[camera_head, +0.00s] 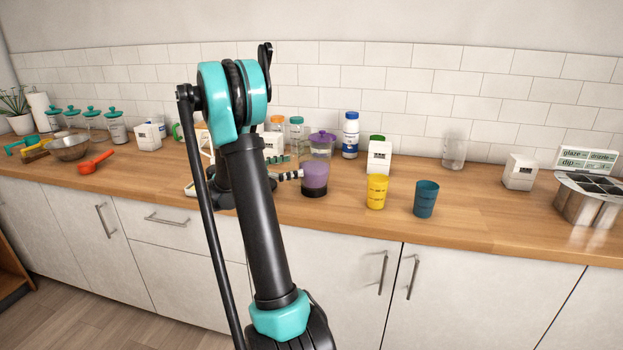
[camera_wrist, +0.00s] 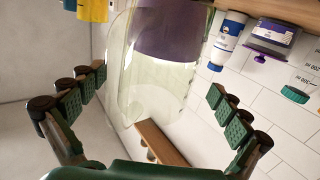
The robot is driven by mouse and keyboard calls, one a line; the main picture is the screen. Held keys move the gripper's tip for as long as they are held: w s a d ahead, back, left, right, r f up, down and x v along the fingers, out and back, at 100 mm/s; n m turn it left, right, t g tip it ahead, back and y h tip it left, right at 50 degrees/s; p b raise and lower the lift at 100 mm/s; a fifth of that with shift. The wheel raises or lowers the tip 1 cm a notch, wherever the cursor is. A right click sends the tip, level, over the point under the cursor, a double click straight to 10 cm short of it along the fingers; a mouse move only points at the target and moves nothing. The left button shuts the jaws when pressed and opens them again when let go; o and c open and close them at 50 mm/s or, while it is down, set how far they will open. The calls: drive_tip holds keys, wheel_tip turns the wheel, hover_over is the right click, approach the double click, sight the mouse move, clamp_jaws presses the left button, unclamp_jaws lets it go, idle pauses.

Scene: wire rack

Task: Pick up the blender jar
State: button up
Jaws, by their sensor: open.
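The blender jar is clear with purple contents; in the head view it (camera_head: 315,176) stands upright on the counter with a dark base. In the wrist view the clear jar (camera_wrist: 145,75) fills the middle, with its purple part (camera_wrist: 175,35) toward the top of the picture. My gripper (camera_wrist: 157,84) is open, with its green-padded fingers apart to the left and right of the jar in the picture. I cannot tell whether a pad touches it. In the head view my arm hides most of the gripper (camera_head: 288,175), just left of the jar.
A yellow cup (camera_head: 377,192) and a blue cup (camera_head: 425,198) stand right of the jar. Behind it are a purple-lidded container (camera_head: 322,144), a blue-capped bottle (camera_head: 351,135) and a white box (camera_head: 379,157).

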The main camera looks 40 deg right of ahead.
sight(300, 164)
drive_tip(key=x, duration=0.4)
drive_tip(key=shift+d, duration=0.1)
drive_tip(key=shift+w+r, duration=0.1)
drive_tip(key=c, duration=1.7)
